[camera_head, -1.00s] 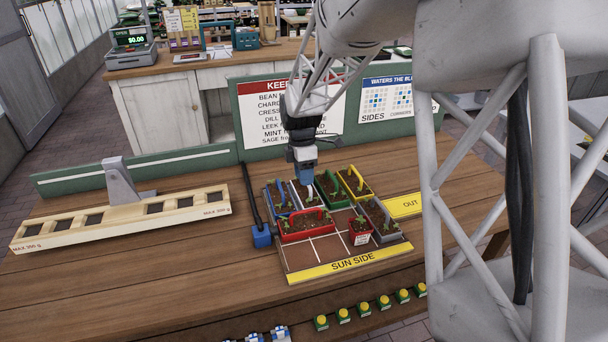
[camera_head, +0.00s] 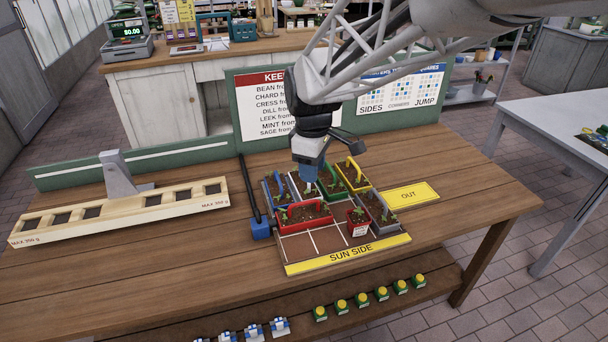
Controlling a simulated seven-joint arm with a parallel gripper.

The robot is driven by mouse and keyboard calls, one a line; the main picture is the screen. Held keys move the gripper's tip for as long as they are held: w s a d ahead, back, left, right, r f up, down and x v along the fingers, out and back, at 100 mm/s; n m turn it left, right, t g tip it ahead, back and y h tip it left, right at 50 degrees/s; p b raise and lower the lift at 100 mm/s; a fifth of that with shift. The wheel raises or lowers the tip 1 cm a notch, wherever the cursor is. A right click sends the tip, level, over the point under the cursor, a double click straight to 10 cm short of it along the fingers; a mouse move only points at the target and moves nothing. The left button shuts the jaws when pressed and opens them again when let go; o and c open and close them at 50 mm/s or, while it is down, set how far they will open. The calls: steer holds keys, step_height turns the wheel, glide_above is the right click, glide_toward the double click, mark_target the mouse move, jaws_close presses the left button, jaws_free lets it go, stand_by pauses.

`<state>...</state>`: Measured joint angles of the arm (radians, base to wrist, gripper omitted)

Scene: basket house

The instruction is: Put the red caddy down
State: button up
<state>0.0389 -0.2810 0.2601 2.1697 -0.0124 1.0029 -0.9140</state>
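The red caddy (camera_head: 300,224) is a long, low red box with soil, seedlings and a raised red handle. It sits on the left of the planting grid (camera_head: 296,248), in the row behind the bare front squares. My gripper (camera_head: 308,186) points down just behind the red caddy, over the white-rimmed caddy there. It appears apart from the red caddy. Its fingertips are small and partly lost against the caddies, so I cannot tell whether they are open or hold anything.
Blue, green (camera_head: 335,183), yellow (camera_head: 354,174) and grey (camera_head: 379,207) caddies crowd the grid, with a small red pot (camera_head: 357,225) right of the red caddy. The front squares are bare. A wooden balance (camera_head: 120,217) stands left; a yellow OUT mat (camera_head: 409,195) lies right.

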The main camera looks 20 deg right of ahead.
steer(key=s+a+r+m+t, duration=0.1)
steer(key=s+m, duration=0.4)
steer(key=s, duration=0.5)
steer(key=s+r+m+t, duration=0.1)
steer(key=s+m, duration=0.4)
steer(key=s, duration=0.5)
steer(key=shift+a+r+t, duration=0.35)
steer(key=shift+r+t, duration=0.05)
steer(key=shift+r, duration=0.05)
